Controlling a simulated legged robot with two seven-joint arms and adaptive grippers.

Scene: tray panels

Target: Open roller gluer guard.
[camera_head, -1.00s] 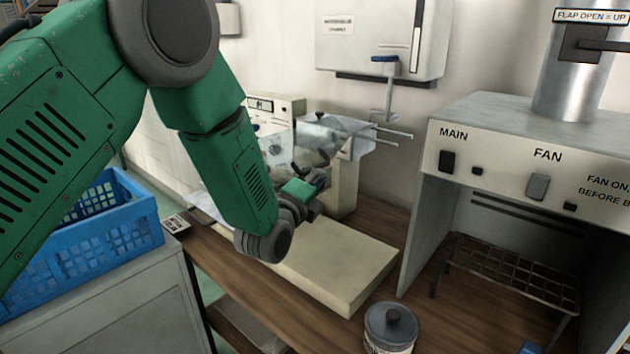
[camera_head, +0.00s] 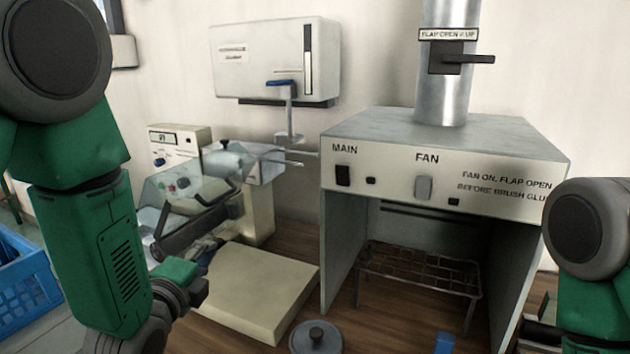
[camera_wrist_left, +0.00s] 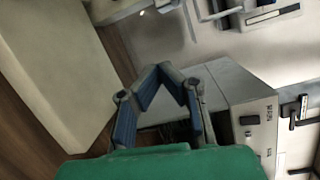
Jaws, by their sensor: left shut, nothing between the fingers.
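The roller gluer (camera_head: 258,205) is a cream machine at the left of the head view, behind a flat cream board. Its clear guard (camera_head: 168,188) slants across the front, with a dark bar handle (camera_head: 228,192) at its right side. A dark roller (camera_head: 185,238) shows below the guard. My left gripper (camera_head: 198,292) is low in front of the machine, beside the board and apart from the guard; its fingers are small and dark there. In the left wrist view the left fingers (camera_wrist_left: 166,70) meet at the tips with nothing between them. My right gripper is not visible.
The cream board (camera_head: 255,290) lies on the wooden bench. A fume hood (camera_head: 445,150) with a wire rack (camera_head: 420,270) stands to the right. A lidded pot (camera_head: 316,338) is at the front. A wall box (camera_head: 275,60) hangs behind, and a blue crate (camera_head: 25,285) is at left.

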